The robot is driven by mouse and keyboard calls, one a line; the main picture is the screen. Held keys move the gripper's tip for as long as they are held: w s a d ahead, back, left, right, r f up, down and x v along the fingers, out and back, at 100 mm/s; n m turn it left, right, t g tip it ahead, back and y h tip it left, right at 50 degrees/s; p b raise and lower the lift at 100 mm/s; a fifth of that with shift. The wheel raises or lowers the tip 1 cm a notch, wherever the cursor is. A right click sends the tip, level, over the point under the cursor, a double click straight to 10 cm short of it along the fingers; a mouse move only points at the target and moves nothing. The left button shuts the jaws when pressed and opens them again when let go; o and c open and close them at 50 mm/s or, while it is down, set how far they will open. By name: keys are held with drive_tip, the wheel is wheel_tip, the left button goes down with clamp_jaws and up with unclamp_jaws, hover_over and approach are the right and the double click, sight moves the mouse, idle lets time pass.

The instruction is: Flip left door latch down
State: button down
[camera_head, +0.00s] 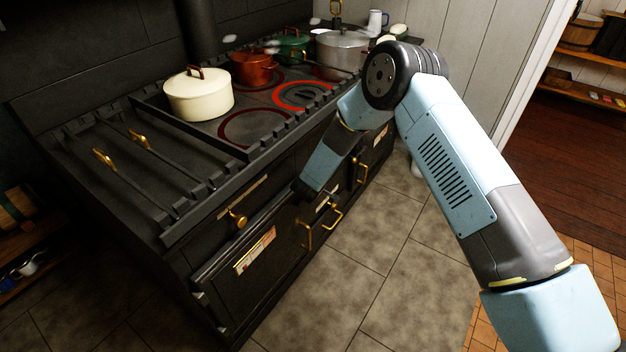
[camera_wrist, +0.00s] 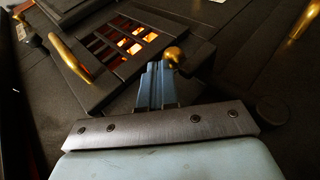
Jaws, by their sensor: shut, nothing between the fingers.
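The black stove's left door (camera_head: 262,268) has a paper label, and a brass latch handle (camera_head: 307,236) hangs by its right edge. A second brass handle (camera_head: 336,218) is just right of it. My gripper (camera_head: 303,192) is at the stove front, above these handles; its fingertips are hard to see there. In the wrist view my gripper (camera_wrist: 158,72) has its blue fingers shut and empty, close beside a brass knob (camera_wrist: 175,55); I cannot tell whether they touch. A brass handle (camera_wrist: 70,58) lies to the left, apart from the fingers. I cannot tell which door it belongs to.
A barred grate (camera_wrist: 125,38) glows orange near my fingers. Another brass handle (camera_wrist: 303,22) is at upper right. On the stove top stand a cream pot (camera_head: 198,97), a red pot (camera_head: 254,70) and other pots. The tiled floor (camera_head: 370,260) before the stove is clear.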

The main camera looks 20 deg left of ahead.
drive_tip(key=s+d+r, duration=0.3)
drive_tip(key=s+r, duration=0.4)
drive_tip(key=r, duration=0.3)
drive_tip(key=shift+r, duration=0.4)
